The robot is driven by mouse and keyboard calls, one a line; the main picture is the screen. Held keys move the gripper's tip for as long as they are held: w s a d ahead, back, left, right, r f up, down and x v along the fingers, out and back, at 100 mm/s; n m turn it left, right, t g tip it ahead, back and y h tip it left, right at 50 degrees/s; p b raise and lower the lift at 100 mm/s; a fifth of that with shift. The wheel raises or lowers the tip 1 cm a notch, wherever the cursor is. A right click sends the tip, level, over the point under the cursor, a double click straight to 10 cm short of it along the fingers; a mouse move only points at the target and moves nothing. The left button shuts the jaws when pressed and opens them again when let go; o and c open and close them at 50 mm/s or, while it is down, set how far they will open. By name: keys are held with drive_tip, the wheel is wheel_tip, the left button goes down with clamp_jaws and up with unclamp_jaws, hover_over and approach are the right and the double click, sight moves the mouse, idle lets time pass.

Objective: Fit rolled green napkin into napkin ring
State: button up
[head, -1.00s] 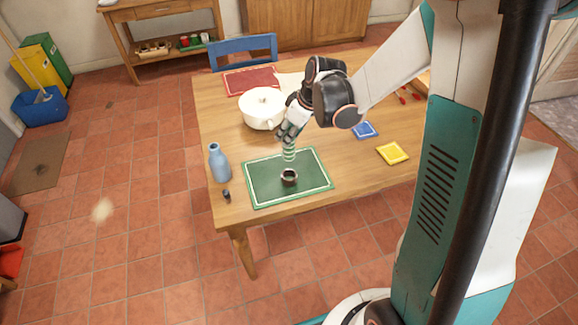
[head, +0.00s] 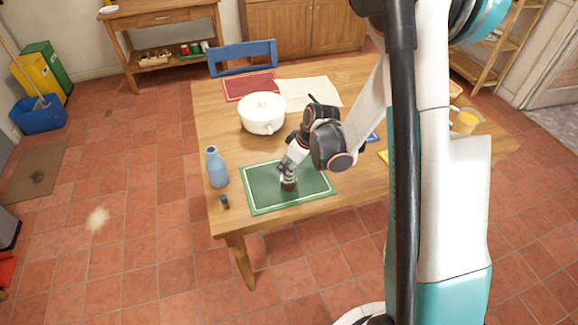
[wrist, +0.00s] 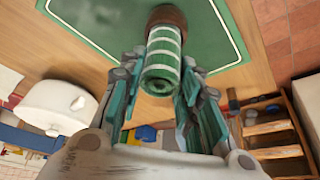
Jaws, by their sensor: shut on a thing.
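The rolled green napkin (wrist: 163,55) with white stripes is between the two fingers of my gripper (wrist: 164,72) in the wrist view. My gripper is shut on it. The brown napkin ring (wrist: 167,15) is at the napkin's far end, in line with it; I cannot tell how deep the end sits inside. In the head view the dark ring (head: 289,185) stands on the green placemat (head: 262,200), with my gripper (head: 286,172) right above it. The napkin is mostly hidden there.
A blue bottle (head: 216,167) and a small dark object (head: 224,202) stand left of the placemat. A white lidded pot (head: 262,114) is behind it. A red placemat (head: 250,86) and a pale cloth (head: 315,91) lie at the back. The table's front edge is close.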

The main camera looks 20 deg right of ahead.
drive_tip(key=o, duration=1.1)
drive_tip(key=shift+f, duration=0.1)
drive_tip(key=shift+c, duration=0.2)
drive_tip(key=s+r+m+h+p, duration=0.1)
drive_tip(key=s+r, duration=0.3)
drive_tip(key=r, duration=0.4)
drive_tip(key=s+r+m+t+p, duration=0.15)
drive_tip(key=s+r, duration=0.25)
drive_tip(key=r, duration=0.4)
drive_tip(key=s+r+m+h+p, duration=0.1)
drive_tip(key=s+r, duration=0.3)
drive_tip(key=r, duration=0.4)
drive_tip(key=s+r+m+t, duration=0.2)
drive_tip(key=s+r+m, duration=0.2)
drive_tip(key=s, duration=0.7)
drive_tip(key=shift+r+h, duration=0.4)
